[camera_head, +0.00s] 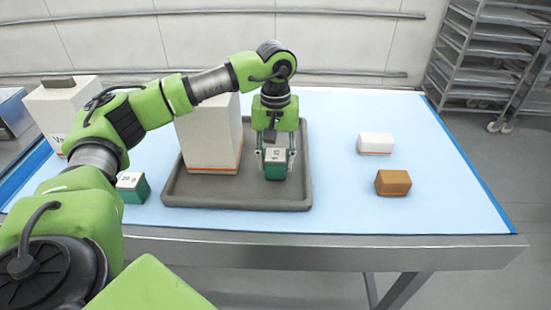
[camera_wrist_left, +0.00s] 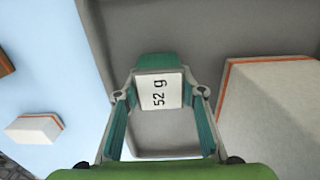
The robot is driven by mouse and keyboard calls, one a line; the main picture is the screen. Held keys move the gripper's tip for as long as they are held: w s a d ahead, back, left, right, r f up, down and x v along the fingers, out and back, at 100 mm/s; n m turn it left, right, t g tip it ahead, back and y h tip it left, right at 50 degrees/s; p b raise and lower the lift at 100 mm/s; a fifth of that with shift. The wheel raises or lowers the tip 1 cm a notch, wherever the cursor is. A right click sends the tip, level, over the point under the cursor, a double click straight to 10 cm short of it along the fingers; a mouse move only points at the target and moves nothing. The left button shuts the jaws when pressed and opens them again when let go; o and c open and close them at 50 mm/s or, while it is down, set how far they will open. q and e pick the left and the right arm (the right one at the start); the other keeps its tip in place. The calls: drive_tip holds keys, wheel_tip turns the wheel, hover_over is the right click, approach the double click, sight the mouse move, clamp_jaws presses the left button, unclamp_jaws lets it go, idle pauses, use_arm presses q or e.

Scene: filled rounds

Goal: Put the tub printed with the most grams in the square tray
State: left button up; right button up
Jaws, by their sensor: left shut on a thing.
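My left gripper (camera_head: 274,152) is shut on a green tub (camera_head: 275,171) with a white lid. The lid reads "52 g" in the left wrist view (camera_wrist_left: 159,91). The held tub is over the front right part of the grey square tray (camera_head: 235,200); I cannot tell if it touches the tray floor. A second green tub (camera_head: 132,190) with a white lid stands on the blue table top left of the tray, partly behind my left arm; its print is too small to read surely. My right gripper is not in view.
A tall white box (camera_head: 210,140) with an orange band stands in the tray, left of the gripper. Another white box (camera_head: 62,115) stands far left. A small white block (camera_head: 376,143) and a brown block (camera_head: 393,183) lie to the right, with free table around them.

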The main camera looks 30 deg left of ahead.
sight(276, 155)
use_arm(q)
drive_tip(key=o, duration=1.2)
drive_tip(key=shift+f, duration=0.15)
drive_tip(key=shift+o, duration=0.2)
drive_tip(key=shift+r, duration=0.35)
wheel_tip(276, 155, up, 11)
drive_tip(key=shift+w+f+b, duration=0.1)
drive_tip(key=shift+f+b, duration=0.05)
drive_tip(key=shift+b, duration=0.55)
drive_tip(key=shift+r, duration=0.5)
